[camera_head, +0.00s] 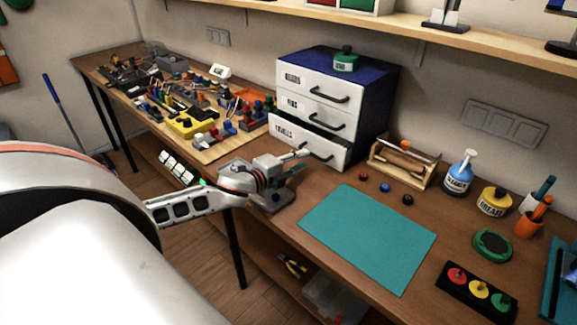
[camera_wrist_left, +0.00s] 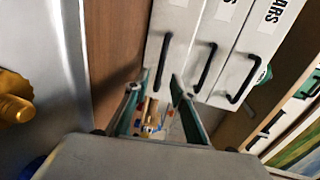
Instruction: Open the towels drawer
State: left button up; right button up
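The towels drawer (camera_head: 308,146) is the bottom drawer of a blue cabinet with white fronts. Its front stands out a little from the two drawers above, with a dark gap over it. Its black handle (camera_head: 316,152) also shows in the left wrist view (camera_wrist_left: 161,62). My left gripper (camera_head: 303,154) reaches in from the left, close in front of this drawer. In the left wrist view its two fingers (camera_wrist_left: 160,78) are apart, one on either side of the handle's end, with gaps visible; contact is not clear. My right gripper is not in view.
A tool-covered board (camera_head: 207,150) lies left. A shelf (camera_head: 440,30) hangs above.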

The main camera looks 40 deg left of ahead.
pick_arm(q)
jog(key=shift+v, duration=2.75)
